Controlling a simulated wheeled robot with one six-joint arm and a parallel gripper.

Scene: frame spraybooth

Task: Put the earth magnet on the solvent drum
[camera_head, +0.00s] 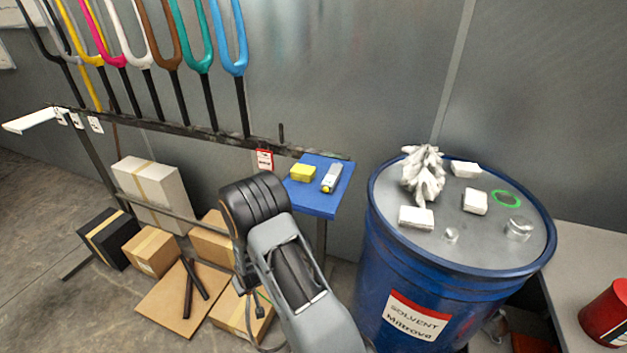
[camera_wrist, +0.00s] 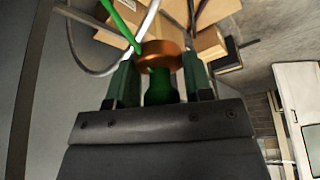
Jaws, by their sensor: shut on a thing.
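The solvent drum (camera_head: 395,285) is a large blue drum at the right in the head view, with a white and red SOLVENT label. A green ring (camera_head: 507,199) is marked on the right of its grey lid. In the wrist view my gripper (camera_wrist: 158,78) is shut on a copper-coloured disc with a green body, which looks like the earth magnet (camera_wrist: 160,55). A green cable lies by the disc. The head view shows my arm left of the drum, but the gripper and magnet cannot be made out there.
On the drum lid are crumpled white gloves (camera_head: 422,174), several white blocks and metal caps. A blue shelf (camera_head: 318,205) left of the drum holds a yellow block (camera_head: 302,172) and a small tube (camera_head: 332,178). Forks hang on a rail behind; boxes stand below. A red can (camera_head: 607,315) is at right.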

